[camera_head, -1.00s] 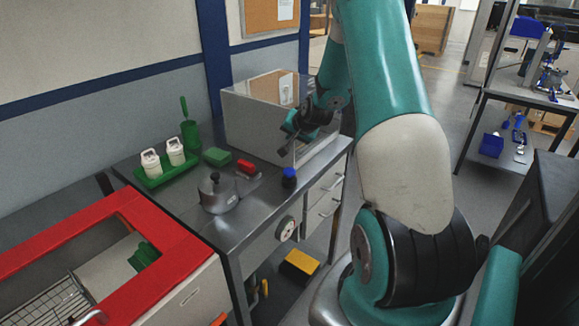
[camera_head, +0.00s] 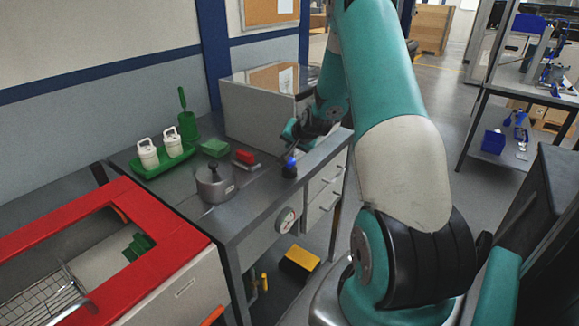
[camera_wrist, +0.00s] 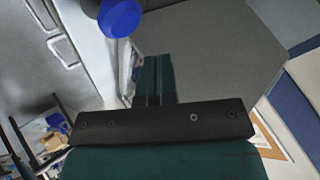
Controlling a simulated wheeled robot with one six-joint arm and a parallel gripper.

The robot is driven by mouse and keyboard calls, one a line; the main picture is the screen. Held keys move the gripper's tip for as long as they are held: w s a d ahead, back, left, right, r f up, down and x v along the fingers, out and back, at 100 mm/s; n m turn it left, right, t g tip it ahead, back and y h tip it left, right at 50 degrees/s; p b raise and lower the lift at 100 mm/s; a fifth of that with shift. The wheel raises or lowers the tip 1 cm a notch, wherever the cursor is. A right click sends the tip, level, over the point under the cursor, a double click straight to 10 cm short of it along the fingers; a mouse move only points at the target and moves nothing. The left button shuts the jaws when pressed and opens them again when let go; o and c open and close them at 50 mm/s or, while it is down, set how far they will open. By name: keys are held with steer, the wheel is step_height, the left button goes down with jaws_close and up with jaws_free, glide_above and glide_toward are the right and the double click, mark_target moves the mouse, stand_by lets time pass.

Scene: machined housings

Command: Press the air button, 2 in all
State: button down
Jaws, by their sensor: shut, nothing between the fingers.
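The air button is most likely the blue-topped, dark-bodied knob (camera_head: 289,167) near the front edge of the steel bench in the head view. Its top looks bright blue. The round blue cap also shows at the top edge of the wrist view (camera_wrist: 120,17). My gripper (camera_head: 293,146) is just above and beside it, pointing down. In the wrist view my gripper's fingers (camera_wrist: 152,66) are together and empty, with the blue cap beyond and to the left of them. Whether the tips touch the button cannot be told.
A round gauge (camera_head: 287,220) is on the bench front.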

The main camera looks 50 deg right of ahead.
steer(key=shift+f+b, duration=0.4)
steer(key=shift+f, duration=0.6)
steer(key=shift+f, duration=0.1)
stand_by(1.1)
steer(key=shift+f+b, duration=0.3)
steer(key=shift+b, duration=0.1)
steer(key=shift+f+b, duration=0.65)
steer(key=shift+f, duration=0.15)
stand_by(0.7)
steer(key=shift+r, duration=0.15)
steer(key=shift+r+p, duration=0.75)
steer(key=shift+r, duration=0.3)
steer(key=shift+r+p, duration=1.65)
steer(key=shift+r, duration=0.9)
